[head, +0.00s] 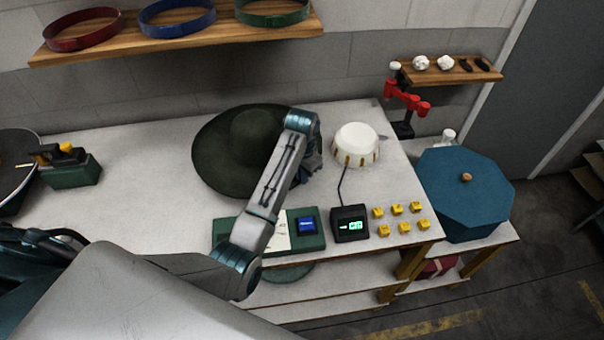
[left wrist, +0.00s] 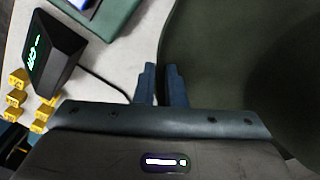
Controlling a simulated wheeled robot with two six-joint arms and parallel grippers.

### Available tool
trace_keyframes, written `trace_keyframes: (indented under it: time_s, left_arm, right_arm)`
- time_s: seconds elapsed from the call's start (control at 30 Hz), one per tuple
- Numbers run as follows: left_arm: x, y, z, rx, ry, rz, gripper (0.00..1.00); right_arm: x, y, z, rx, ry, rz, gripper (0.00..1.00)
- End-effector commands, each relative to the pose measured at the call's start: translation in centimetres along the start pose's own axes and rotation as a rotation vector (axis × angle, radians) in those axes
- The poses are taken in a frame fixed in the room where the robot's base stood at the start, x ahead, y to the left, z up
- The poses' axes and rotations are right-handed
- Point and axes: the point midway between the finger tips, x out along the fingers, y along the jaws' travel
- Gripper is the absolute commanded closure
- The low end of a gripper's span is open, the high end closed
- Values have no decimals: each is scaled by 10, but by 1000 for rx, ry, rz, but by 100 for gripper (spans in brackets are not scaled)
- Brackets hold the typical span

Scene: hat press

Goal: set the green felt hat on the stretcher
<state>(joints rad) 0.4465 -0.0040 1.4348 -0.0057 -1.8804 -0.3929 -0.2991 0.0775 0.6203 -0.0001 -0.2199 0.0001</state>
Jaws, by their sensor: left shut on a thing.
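The green felt hat (head: 213,155) is dark green with a wide round brim and a domed crown. In the head view it is over the table, left of the stretcher. Whether it touches the table is hard to tell. My left gripper (left wrist: 163,82) is shut on the right edge of its brim; the hat (left wrist: 225,60) fills the right side of the left wrist view. In the head view my arm hides the fingers and part of the brim. The stretcher (head: 357,143) is a white dome with brass-coloured pieces around its base, bare on top. My right gripper is not seen.
A black display box (head: 349,224) with a green readout is cabled to the stretcher. Several yellow blocks (head: 398,208) lie right of it. A green board (head: 312,241) lies at the table's front. A red clamp stand (head: 405,98) and a blue octagonal box (head: 467,190) stand to the right.

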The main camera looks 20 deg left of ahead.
Motion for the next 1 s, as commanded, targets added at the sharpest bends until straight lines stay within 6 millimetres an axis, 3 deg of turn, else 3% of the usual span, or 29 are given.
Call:
trace_keyframes:
  time_s: [0.83, 0.87, 0.9, 0.97, 1.0]
  left_arm:
    - [13, 0, 0, 0, 1, -1, 100]
    - [13, 0, 0, 0, 1, -1, 84]
    - [13, 0, 0, 0, 1, 0, 76]
    - [13, 0, 0, 0, 0, 0, 65]
    - [13, 0, 0, 0, 0, 0, 65]
  right_arm:
    - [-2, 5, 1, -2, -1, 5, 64]
    - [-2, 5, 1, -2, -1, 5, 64]
    - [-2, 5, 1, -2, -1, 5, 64]
    - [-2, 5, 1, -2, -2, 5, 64]
    - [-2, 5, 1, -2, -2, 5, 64]
